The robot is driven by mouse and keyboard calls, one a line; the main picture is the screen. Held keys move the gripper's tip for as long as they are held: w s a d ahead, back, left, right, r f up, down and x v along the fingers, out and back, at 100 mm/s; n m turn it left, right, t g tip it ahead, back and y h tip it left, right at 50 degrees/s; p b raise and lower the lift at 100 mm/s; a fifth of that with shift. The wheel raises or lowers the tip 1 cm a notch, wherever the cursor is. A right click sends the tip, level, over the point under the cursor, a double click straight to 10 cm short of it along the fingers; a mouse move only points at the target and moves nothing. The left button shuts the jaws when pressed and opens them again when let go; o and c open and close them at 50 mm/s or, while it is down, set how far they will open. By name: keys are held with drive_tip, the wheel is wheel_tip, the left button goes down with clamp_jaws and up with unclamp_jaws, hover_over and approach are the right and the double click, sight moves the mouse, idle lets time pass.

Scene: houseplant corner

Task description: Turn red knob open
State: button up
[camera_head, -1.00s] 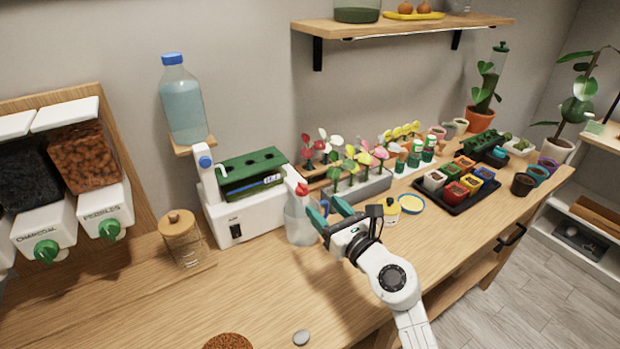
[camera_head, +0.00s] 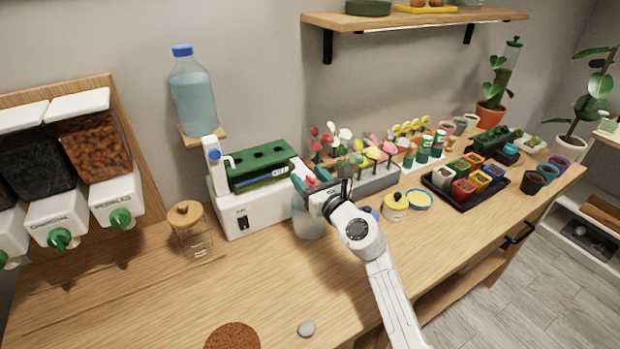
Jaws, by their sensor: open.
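A small red part (camera_head: 311,182), which looks like the red knob on top of a translucent bottle, shows between the teal fingers of my gripper (camera_head: 309,187). My gripper is open, with its fingers around or just in front of the red part. I cannot tell whether they touch it. The translucent bottle (camera_head: 308,226) stands upright on the bench below the gripper. Its upper part is mostly hidden by my gripper and wrist.
A white device (camera_head: 238,217) with a green top stands left of the bottle. A corked glass jar (camera_head: 192,238) stands further left. The front bench is mostly clear.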

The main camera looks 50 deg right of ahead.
drive_tip(key=shift+c, duration=0.2)
drive_tip(key=c, duration=0.9)
